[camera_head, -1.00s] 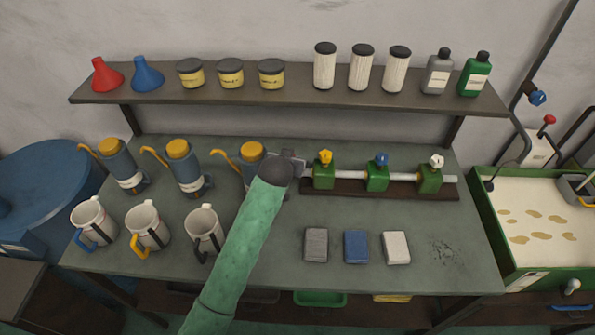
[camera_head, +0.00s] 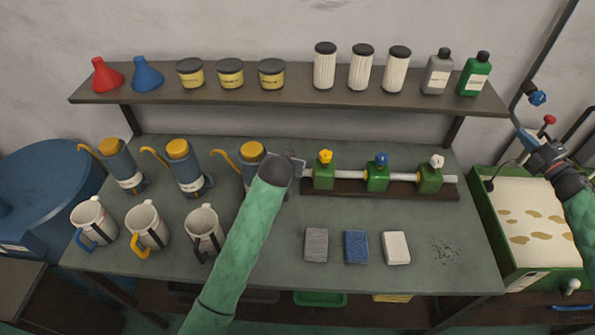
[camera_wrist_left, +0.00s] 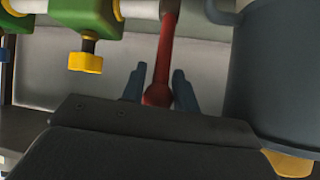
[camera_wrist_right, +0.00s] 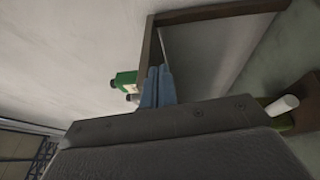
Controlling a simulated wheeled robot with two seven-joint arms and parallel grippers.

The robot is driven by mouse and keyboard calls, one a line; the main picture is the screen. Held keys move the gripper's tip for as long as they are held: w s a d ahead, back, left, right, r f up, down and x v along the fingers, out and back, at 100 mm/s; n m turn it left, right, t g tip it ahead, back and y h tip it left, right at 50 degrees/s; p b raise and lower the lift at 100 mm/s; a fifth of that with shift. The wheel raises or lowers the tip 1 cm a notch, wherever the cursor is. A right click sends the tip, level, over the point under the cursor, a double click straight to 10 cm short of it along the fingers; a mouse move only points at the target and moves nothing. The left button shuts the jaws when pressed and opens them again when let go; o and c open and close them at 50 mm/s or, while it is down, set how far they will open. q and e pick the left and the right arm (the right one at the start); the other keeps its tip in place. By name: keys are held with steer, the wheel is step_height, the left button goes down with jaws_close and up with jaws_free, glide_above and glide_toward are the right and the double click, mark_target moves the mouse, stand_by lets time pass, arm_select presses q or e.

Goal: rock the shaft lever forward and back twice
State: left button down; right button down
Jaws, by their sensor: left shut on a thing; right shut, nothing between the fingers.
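The shaft lever (camera_wrist_left: 165,50) is a red bar with a rounded knob in the left wrist view. It joins the pale shaft (camera_wrist_left: 140,8) at the top of that view. My left gripper (camera_wrist_left: 159,80) has its blue fingers on either side of the knob, shut on it. In the head view the left gripper (camera_head: 296,164) is at the left end of the shaft and hides the lever. My right gripper (camera_head: 523,134) is shut and empty at the right, above the cream-topped tray. Its blue fingers (camera_wrist_right: 156,86) are together in the right wrist view.
Green blocks with yellow, blue (camera_head: 377,178) and white knobs carry the shaft. A blue-grey can (camera_head: 253,172) stands close left of my left gripper. A shelf (camera_head: 300,98) with bottles and jars runs behind. Three small blocks (camera_head: 356,246) lie in front.

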arm_select(q)
steer(key=shift+f, duration=0.1)
arm_select(e)
steer(key=s+a+f+n+g+y, duration=0.15)
steer(key=a+f, duration=0.35)
steer(key=a, duration=0.5)
steer(key=s+a+f+n+g+y, duration=0.1)
steer(key=s+a+f+g+y, duration=0.3)
steer(key=a, duration=0.6)
steer(key=s+a+f+n+h, duration=0.1)
steer(key=a+f+n, duration=0.1)
steer(key=a+f, duration=0.65)
steer(key=s+a+r+n+g+y, duration=0.1)
steer(key=s+a+n+y, duration=0.1)
steer(key=a, duration=1.3)
steer(key=s+a+r+n+y, duration=0.1)
steer(key=a+n+y, duration=0.2)
steer(key=a, duration=1.2)
steer(key=x, duration=0.9)
steer(key=shift+a+f, duration=0.3)
steer(key=shift+a, duration=0.15)
steer(key=shift+w+g, duration=0.15)
steer(key=shift+g, duration=0.1)
